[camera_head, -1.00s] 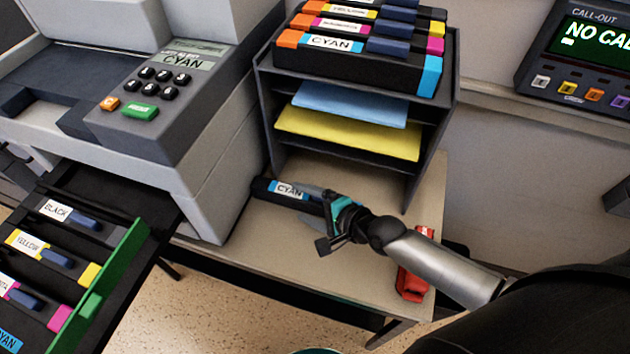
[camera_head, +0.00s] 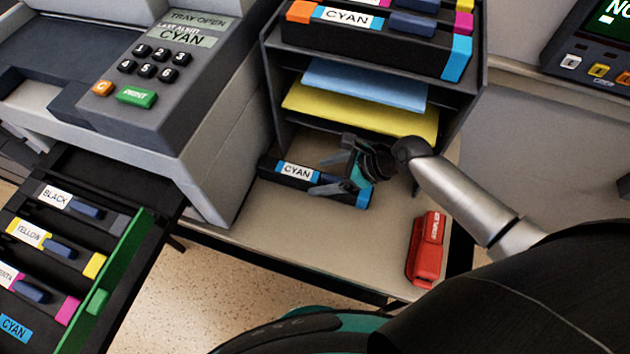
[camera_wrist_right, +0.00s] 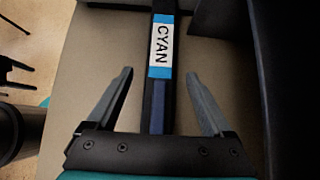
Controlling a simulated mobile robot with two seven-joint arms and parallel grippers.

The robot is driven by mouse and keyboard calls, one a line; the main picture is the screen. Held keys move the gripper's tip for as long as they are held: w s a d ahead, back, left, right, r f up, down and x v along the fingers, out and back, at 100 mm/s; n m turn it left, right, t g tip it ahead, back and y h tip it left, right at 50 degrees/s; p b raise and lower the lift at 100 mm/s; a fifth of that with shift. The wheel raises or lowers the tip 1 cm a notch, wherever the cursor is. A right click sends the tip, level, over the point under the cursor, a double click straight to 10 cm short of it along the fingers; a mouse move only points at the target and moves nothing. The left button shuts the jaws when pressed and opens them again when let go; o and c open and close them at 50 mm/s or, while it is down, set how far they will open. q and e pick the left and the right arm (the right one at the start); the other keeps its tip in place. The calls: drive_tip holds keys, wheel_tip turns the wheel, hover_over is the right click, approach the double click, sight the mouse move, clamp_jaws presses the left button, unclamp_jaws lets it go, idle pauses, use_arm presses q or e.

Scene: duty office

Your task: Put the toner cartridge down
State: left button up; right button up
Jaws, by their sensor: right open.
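In the right wrist view the cartridge (camera_wrist_right: 158,60) runs lengthwise between the two open fingers (camera_wrist_right: 158,90), with a clear gap on both sides. The cartridge seems to rest on the table surface. My left gripper is out of view.
The printer (camera_head: 215,130) stands left, its toner tray with a green front (camera_head: 120,265) pulled out. A red stapler (camera_head: 427,248) lies at the table's right. The table front is clear.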

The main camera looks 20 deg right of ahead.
sight(315, 177)
drive_tip(key=x, duration=0.1)
drive_tip(key=b+x, duration=0.1)
drive_tip(key=shift+f, duration=0.5)
drive_tip(key=shift+w+a+f, duration=0.25)
drive_tip(key=shift+a+f, duration=0.05)
drive_tip(key=shift+a, duration=0.05)
clamp_jaws()
drive_tip(key=shift+r, duration=0.1)
